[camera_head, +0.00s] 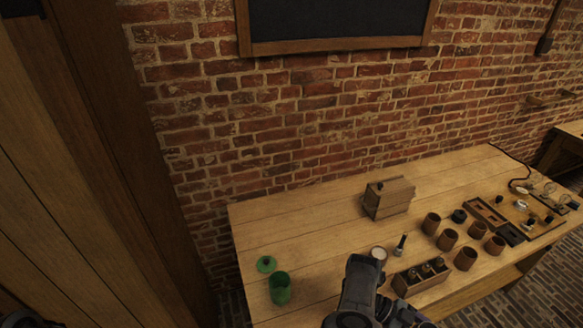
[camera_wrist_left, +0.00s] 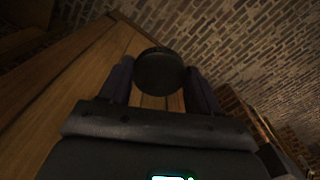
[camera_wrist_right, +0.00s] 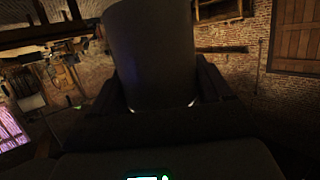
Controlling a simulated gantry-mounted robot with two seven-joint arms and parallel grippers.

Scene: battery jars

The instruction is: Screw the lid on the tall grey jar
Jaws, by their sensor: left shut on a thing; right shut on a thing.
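In the left wrist view a dark round lid (camera_wrist_left: 159,70) sits between the fingers of my left gripper (camera_wrist_left: 160,84), which is shut on it. In the right wrist view the tall grey jar (camera_wrist_right: 150,50) is a wide dark cylinder between the fingers of my right gripper (camera_wrist_right: 155,98), which is shut on it. The head view shows neither the held lid nor the held jar clearly. I cannot tell how far apart lid and jar are.
On the wooden table (camera_head: 315,217) stand a green jar (camera_head: 279,288) with a green lid (camera_head: 266,264) beside it, a wooden box (camera_head: 388,198), several brown cups (camera_head: 447,240) and a block with bottles (camera_head: 420,278). The table's back left is clear. A brick wall (camera_head: 300,110) stands behind.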

